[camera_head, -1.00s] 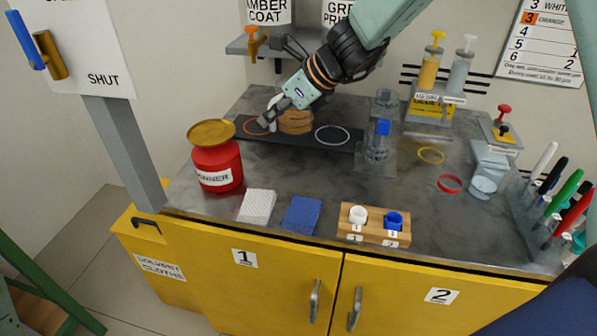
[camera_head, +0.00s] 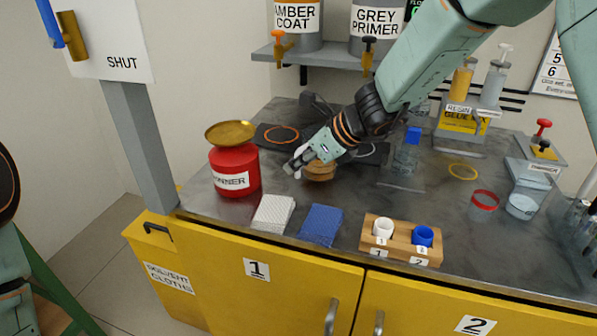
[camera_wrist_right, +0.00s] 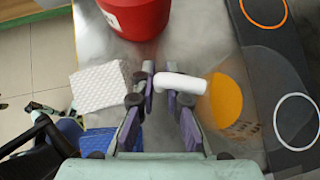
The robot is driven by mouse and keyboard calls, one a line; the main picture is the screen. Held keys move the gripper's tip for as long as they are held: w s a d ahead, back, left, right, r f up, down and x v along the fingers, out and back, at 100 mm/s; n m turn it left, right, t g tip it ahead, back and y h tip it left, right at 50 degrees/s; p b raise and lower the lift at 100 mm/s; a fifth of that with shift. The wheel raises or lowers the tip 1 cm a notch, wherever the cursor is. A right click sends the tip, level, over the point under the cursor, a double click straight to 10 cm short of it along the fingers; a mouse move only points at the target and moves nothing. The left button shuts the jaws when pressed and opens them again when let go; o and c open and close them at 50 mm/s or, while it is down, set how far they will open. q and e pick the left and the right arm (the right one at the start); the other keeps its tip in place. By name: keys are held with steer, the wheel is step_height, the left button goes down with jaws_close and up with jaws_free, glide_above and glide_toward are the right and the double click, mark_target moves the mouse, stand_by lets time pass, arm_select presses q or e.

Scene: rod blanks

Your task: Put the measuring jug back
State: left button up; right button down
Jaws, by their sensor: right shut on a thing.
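The measuring jug, seemingly the amber-brown round vessel (camera_head: 320,172) with a white handle, is at my right gripper (camera_head: 292,166) in the head view. The gripper is shut on the white handle (camera_wrist_right: 182,83), which shows between its fingers in the wrist view. The jug's amber round top (camera_wrist_right: 226,100) lies right of the handle there. The jug is in front of the dark mat (camera_head: 262,143); whether it touches the counter I cannot tell. The mat's orange ring (camera_head: 282,134) is empty. Its white ring (camera_head: 368,151) is partly hidden by my arm. My left gripper is not in view.
A red thinner can (camera_head: 235,172) stands left of the jug.

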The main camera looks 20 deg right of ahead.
steer(key=shift+w+f, duration=0.2)
steer(key=shift+f, duration=0.35)
steer(key=shift+w+f, duration=0.15)
steer(key=shift+w, duration=0.1)
steer(key=shift+s, duration=0.25)
steer(key=c, duration=1.4)
jaws_free()
steer(key=shift+w+f, duration=0.1)
steer(key=shift+f, duration=0.1)
steer(key=shift+r, duration=0.15)
